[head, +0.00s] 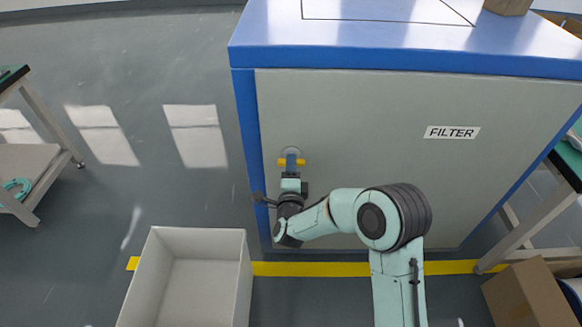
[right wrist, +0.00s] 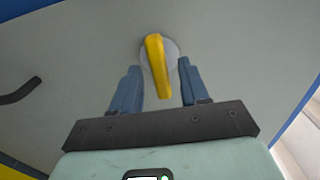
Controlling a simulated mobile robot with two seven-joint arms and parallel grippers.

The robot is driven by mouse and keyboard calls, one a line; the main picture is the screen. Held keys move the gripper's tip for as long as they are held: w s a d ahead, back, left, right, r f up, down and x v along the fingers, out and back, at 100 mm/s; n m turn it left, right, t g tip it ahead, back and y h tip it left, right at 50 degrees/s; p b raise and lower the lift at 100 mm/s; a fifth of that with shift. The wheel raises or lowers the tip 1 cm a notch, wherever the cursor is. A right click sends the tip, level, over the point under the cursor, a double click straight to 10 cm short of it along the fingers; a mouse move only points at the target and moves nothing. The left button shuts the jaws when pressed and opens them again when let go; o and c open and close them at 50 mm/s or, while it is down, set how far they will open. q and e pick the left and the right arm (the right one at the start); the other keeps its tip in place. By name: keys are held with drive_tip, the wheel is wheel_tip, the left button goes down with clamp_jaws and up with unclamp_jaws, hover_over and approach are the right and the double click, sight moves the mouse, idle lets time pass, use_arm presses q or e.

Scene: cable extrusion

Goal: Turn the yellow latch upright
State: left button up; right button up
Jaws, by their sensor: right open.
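The yellow latch (head: 301,162) sits on a round grey mount on the left part of the cabinet's grey door. In the head view it lies sideways, with a yellow end showing on each side of my right gripper (head: 291,160). In the right wrist view the latch (right wrist: 157,66) stands out in the gap between the two blue fingers of my right gripper (right wrist: 156,82). The fingers are open, with visible space on both sides of the latch. My left gripper is not in view.
The cabinet door (head: 370,125) carries a FILTER label (head: 452,132) and has a blue frame. A pale open bin (head: 242,280) stands on the floor at front left. A cardboard box (head: 530,295) is at lower right.

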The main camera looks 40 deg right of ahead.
drive_tip(key=shift+w+d, duration=0.3)
drive_tip(key=shift+w, duration=0.05)
clamp_jaws()
